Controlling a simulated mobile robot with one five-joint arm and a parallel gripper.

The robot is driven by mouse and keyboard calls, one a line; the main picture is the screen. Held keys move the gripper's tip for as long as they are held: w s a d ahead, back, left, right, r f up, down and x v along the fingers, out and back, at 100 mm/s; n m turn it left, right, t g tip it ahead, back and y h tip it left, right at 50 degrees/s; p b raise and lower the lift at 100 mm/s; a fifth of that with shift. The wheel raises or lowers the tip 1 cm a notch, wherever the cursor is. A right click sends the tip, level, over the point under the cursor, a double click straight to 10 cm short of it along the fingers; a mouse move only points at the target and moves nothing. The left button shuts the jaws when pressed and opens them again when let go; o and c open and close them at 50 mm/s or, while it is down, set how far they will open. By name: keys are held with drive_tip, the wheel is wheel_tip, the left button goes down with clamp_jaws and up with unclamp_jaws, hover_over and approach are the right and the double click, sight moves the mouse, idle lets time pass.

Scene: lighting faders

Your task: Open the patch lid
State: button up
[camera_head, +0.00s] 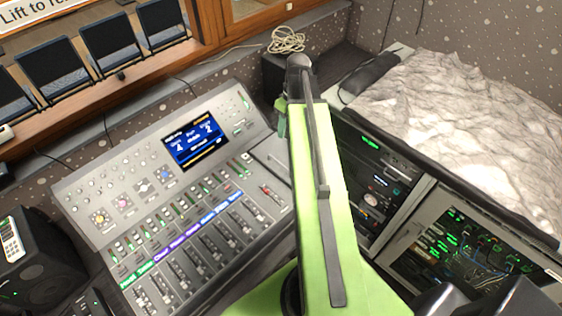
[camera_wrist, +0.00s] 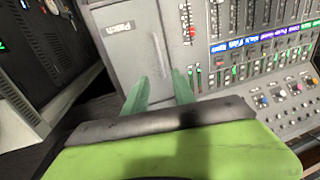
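The patch lid (camera_wrist: 138,52) is a grey panel marked "PATCH" at the end of the mixing console. It looks shut and flush with the console top in the wrist view. In the head view part of the lid (camera_head: 272,155) shows just left of my green arm, which hides the rest. My gripper (camera_wrist: 161,84) has two green fingers, spread apart with nothing between them. They point at the lid's lower edge in the wrist view; I cannot tell whether they touch it. In the head view the gripper is mostly hidden behind my arm.
The mixing console (camera_head: 90,213) has rows of faders and a lit screen (camera_head: 194,140). A rack (camera_head: 372,180) and a patch unit with cables (camera_head: 470,250) stand on the right. A speaker (camera_head: 38,250) stands at left. A coiled cable (camera_head: 287,40) lies at the back.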

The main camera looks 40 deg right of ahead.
drive_tip(key=b, duration=1.4)
hover_over(281, 168)
wheel_tip(281, 168, down, 15)
drive_tip(key=shift+r, duration=0.1)
clamp_jaws()
